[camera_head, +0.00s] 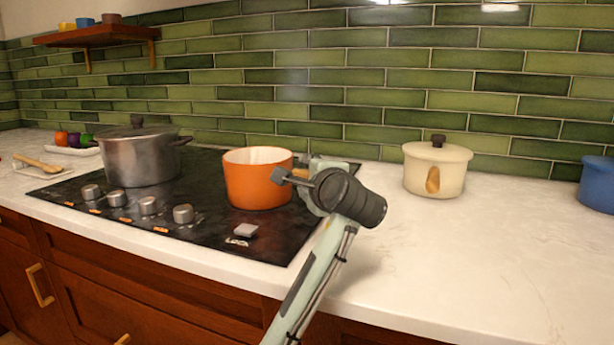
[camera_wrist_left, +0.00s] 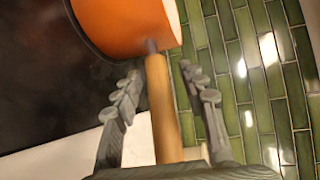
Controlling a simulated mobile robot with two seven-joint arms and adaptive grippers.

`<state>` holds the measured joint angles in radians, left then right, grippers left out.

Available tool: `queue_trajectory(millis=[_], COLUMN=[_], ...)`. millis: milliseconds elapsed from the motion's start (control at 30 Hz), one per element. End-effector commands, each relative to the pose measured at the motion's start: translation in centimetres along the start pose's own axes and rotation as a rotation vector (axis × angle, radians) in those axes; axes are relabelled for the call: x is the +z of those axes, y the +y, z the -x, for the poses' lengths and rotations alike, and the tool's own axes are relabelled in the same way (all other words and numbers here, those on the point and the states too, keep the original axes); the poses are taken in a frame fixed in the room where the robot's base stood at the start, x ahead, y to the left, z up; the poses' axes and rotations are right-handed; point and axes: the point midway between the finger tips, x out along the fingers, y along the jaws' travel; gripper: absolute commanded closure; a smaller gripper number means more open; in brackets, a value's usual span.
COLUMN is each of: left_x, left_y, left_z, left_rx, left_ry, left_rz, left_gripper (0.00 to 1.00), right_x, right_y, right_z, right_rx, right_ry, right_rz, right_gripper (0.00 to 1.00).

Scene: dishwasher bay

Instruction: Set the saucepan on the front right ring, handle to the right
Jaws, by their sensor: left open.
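The orange saucepan (camera_head: 258,182) stands upright on the right part of the black hob (camera_head: 215,222), and its pale inside shows. In the left wrist view the saucepan (camera_wrist_left: 125,25) is at the top, and its wooden handle (camera_wrist_left: 163,110) runs down between the fingers. My left gripper (camera_wrist_left: 160,72) is open around the handle, with gaps on both sides. In the head view my left gripper (camera_head: 303,174) is at the saucepan's right side and hides the handle. The ring under the saucepan cannot be made out. My right gripper is not in view.
A steel pot (camera_head: 140,158) stands on the hob's left, behind several knobs (camera_head: 149,205). A cream lidded pot (camera_head: 436,172) stands on the counter to the right, with a blue pot (camera_head: 598,184) beyond. The counter front right (camera_head: 450,265) is clear. A tiled wall (camera_head: 330,80) rises behind.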

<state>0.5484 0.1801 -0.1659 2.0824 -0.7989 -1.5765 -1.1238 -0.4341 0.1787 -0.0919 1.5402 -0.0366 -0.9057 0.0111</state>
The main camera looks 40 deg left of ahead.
Motion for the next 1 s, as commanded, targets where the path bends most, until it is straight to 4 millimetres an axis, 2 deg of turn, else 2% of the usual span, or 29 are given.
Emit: queue_trajectory(millis=[167,267,500,700,1000], left_x=[-0.1,-0.1,-0.1,-0.1,0.0], left_y=[-0.1,-0.1,-0.1,-0.1,-0.1], left_z=[1.0,2.6,7.9,11.0,12.1], left_rx=[-0.002,-0.002,0.000,0.000,0.000], left_ry=[0.002,0.004,0.005,0.002,0.000], left_rz=[0.000,0.003,0.003,0.001,0.000], left_gripper=[0.58,0.58,0.58,0.58,0.58], right_x=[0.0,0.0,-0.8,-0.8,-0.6], right_y=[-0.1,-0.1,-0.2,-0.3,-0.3], right_z=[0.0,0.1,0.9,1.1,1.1], right_rx=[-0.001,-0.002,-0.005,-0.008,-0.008], right_ry=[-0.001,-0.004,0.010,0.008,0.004], right_rz=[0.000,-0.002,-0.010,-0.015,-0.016], right_gripper=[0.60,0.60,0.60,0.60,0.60])
